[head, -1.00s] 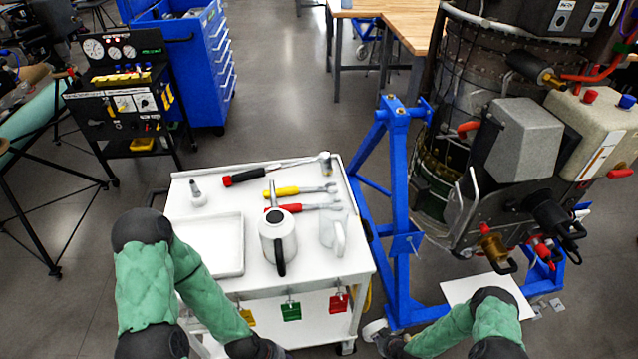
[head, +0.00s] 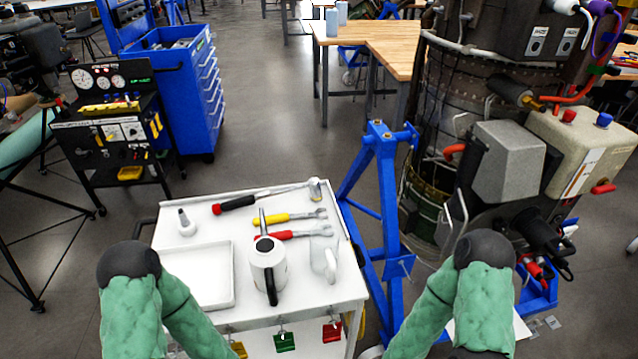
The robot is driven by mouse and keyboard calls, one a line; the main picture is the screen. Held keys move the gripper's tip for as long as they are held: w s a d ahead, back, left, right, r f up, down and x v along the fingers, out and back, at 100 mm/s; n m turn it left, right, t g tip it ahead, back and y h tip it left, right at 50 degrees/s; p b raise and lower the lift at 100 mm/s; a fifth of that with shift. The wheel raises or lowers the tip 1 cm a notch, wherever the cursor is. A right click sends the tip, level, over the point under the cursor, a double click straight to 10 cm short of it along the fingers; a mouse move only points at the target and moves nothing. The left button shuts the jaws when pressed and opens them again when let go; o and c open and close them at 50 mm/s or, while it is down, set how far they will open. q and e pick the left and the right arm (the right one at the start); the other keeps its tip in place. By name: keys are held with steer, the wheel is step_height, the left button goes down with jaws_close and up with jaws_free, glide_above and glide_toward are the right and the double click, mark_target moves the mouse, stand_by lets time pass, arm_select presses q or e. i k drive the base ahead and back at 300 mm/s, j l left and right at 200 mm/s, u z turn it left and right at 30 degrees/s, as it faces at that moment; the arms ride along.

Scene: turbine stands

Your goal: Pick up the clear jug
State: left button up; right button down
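The clear jug (head: 325,258) stands on the right side of the white cart top (head: 190,320), close to its right edge. It is see-through and pale, so its outline is faint. A white can with a black handle (head: 268,270) stands just left of it. My two green-sleeved arms come in from the lower left and lower right. Both grippers are below the bottom edge of the view, so neither their fingers nor any contact shows.
A white tray (head: 234,275) lies on the cart's left. A hammer (head: 235,203), a yellow-handled wrench (head: 272,219), a red-handled wrench (head: 285,235) and a small white bottle (head: 185,226) lie or stand behind. A blue stand (head: 388,200) and turbine (head: 425,160) are close on the right.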

mark_target(324, 237)
steer(key=k+l+u, duration=0.25)
steer(key=l+u, duration=0.15)
steer(key=k+l+u, duration=0.35)
steer(key=l, duration=0.2)
